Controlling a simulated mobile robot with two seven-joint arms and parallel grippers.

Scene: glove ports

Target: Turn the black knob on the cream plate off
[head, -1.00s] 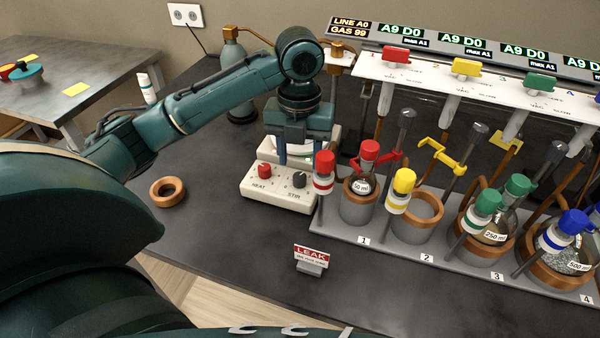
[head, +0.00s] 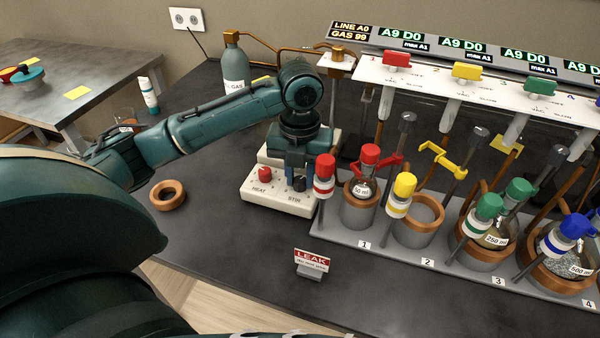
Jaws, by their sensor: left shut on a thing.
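The cream plate (head: 257,196) stands on the dark bench left of the flask rack, with a red knob (head: 265,174) marked HEAT and a black knob (head: 299,185) marked STIR on its sloped front. My left gripper (head: 298,178) points down over the plate's right front and is shut on the black knob. The fingers hide much of the knob, so its pointer cannot be read. My right gripper does not show.
Capped holders and a rack (head: 385,250) with flasks stand close on the right. A LEAK sign (head: 312,260) stands in front, a brown ring (head: 167,195) lies left, and a gas bottle (head: 235,70) stands behind.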

